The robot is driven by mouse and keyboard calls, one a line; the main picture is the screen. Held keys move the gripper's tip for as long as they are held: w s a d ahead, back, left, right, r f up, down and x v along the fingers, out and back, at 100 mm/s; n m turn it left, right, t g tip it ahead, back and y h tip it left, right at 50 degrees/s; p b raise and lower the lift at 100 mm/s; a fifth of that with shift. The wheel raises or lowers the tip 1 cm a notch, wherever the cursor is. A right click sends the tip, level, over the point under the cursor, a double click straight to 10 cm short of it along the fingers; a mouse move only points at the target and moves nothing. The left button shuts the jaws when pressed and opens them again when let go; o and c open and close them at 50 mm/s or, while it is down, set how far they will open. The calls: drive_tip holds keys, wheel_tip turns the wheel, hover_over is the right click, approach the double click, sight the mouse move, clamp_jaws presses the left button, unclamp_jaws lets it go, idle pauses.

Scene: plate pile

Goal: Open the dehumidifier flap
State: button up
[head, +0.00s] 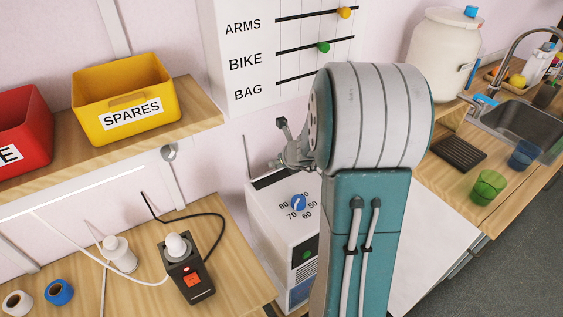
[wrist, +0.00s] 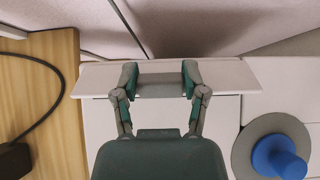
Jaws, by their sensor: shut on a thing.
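The dehumidifier (head: 265,225) is a white box with a blue dial marked with numbers, in the middle of the head view behind my arm. A dark strip shows along its top. In the wrist view, its pale flap (wrist: 228,76) is a long, narrow panel across the top, with the blue dial (wrist: 284,160) at lower right. My gripper (wrist: 160,78) is shut on the flap, one finger each side of a grey part at its middle. I cannot tell how far the flap is tilted.
A wall stands close behind the box. A yellow SPARES bin (head: 127,95) and a red bin (head: 22,130) sit on a shelf. A sink counter is at right.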

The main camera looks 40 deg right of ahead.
drive_tip(key=shift+w+g, duration=0.2)
drive_tip(key=shift+g, duration=0.2)
drive_tip(key=o, duration=1.2)
drive_tip(key=shift+c, duration=0.2)
drive_tip(key=shift+r, duration=0.1)
drive_tip(key=shift+s+r, duration=0.15)
drive_tip(key=shift+r, duration=0.1)
drive_tip(key=v, duration=1.1)
drive_tip(key=shift+s, duration=0.1)
